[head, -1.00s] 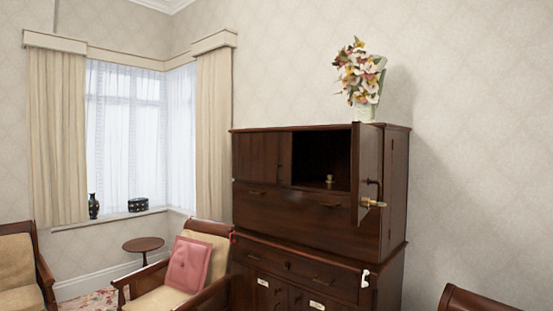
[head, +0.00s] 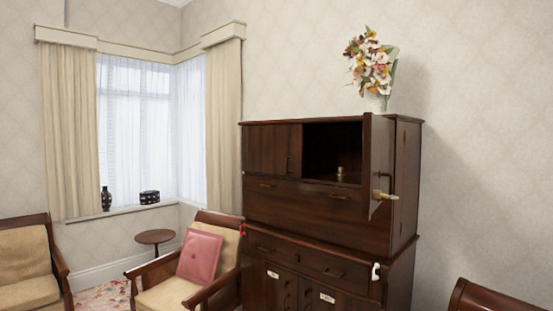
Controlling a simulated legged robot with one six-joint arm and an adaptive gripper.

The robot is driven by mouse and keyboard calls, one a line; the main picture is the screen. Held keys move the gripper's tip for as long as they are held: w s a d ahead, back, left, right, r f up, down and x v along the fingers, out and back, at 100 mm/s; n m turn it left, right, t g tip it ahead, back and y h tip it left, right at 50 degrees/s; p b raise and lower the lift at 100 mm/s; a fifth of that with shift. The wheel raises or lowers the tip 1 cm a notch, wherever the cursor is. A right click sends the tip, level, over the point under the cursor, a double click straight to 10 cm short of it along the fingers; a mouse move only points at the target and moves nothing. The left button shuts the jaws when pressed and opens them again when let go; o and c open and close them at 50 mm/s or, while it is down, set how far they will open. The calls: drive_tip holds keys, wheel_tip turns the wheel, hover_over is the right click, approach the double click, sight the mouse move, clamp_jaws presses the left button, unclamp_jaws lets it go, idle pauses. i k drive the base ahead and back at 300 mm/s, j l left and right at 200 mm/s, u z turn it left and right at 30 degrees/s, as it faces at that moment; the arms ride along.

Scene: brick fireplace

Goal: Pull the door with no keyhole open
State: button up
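A dark wooden cabinet (head: 300,207) stands against the wall, right of the middle in the head view. Its upper left door (head: 265,150) is shut and has a small vertical handle (head: 288,165). Its upper right door (head: 378,150) stands open, swung out toward me, with a dark handle and a brass piece (head: 385,195) sticking out from it. Behind it is a dark open compartment (head: 325,148) with a small brass object (head: 340,172) inside. Keyholes are too small to make out. My gripper is not in view.
A vase of flowers (head: 372,65) stands on the cabinet top. A wooden armchair with a pink cushion (head: 200,256) stands close to the cabinet's left. A small round table (head: 154,238) and another armchair (head: 30,265) are further left. A chair back (head: 485,296) shows at lower right.

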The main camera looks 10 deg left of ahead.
sight(278, 150)
drive_tip(key=i+j+u, duration=0.45)
drive_tip(key=i+u, duration=0.15)
drive_tip(key=i, duration=0.25)
drive_tip(key=i+j+u, duration=0.1)
drive_tip(key=i+u, duration=0.2)
drive_tip(key=i, duration=0.15)
